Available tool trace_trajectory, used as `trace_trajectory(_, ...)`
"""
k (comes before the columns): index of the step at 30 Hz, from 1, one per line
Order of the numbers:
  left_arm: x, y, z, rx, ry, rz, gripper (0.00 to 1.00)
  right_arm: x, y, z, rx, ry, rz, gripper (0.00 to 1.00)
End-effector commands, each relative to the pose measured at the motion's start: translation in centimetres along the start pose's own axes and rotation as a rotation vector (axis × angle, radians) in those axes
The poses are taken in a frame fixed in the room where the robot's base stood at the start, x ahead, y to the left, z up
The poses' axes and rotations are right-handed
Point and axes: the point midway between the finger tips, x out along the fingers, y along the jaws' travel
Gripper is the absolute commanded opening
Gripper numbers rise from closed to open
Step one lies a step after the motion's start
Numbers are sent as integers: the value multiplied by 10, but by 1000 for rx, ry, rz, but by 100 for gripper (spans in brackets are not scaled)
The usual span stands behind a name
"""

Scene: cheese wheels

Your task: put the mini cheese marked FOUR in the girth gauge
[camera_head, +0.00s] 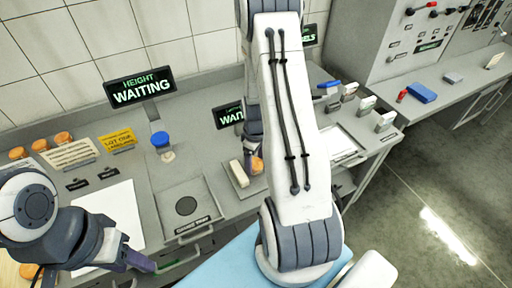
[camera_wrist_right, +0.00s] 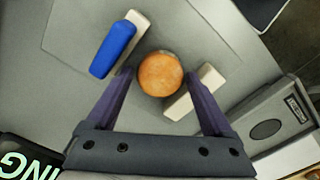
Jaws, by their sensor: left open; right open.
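An orange mini cheese (camera_wrist_right: 160,75) lies between the fingertips of my right gripper (camera_wrist_right: 158,76) in the right wrist view. The fingers stand open either side of it. No number shows on this cheese. A cream block with a blue top (camera_wrist_right: 113,48) and a plain cream block (camera_wrist_right: 195,92) flank the cheese; they look like the girth gauge. In the head view the cheese (camera_head: 256,164) is below my right gripper, right of a cream block (camera_head: 238,174); my right arm hides the rest. My left gripper (camera_head: 138,264) is open and empty at the bench's front left.
Several orange cheeses (camera_head: 63,137) sit at the far left behind small signs. The height gauge (camera_head: 160,139) and its WAITING display (camera_head: 140,88) stand at the back. More blocks (camera_head: 366,103) stand on the right bench.

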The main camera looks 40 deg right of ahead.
Motion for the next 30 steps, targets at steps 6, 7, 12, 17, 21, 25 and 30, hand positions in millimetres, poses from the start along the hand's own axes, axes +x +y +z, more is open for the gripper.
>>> trace_trajectory(6,11,-1,1,0,-1,0,50,-41,1,-1,0,5,6,86)
trace_trajectory(7,12,-1,1,1,-1,0,50,-47,1,-1,0,6,7,86)
trace_trajectory(12,17,-1,1,1,-1,0,50,-80,1,-1,0,4,5,86)
trace_trajectory(17,20,-1,1,1,-1,0,50,-100,1,0,0,3,3,86)
trace_trajectory(21,20,-2,1,1,-1,0,50,-108,0,0,0,0,1,86)
trace_trajectory(25,20,-1,1,1,0,0,50,-109,-1,0,-1,0,0,86)
trace_trajectory(30,20,-1,1,1,0,0,50,-123,-34,-20,-34,10,3,86)
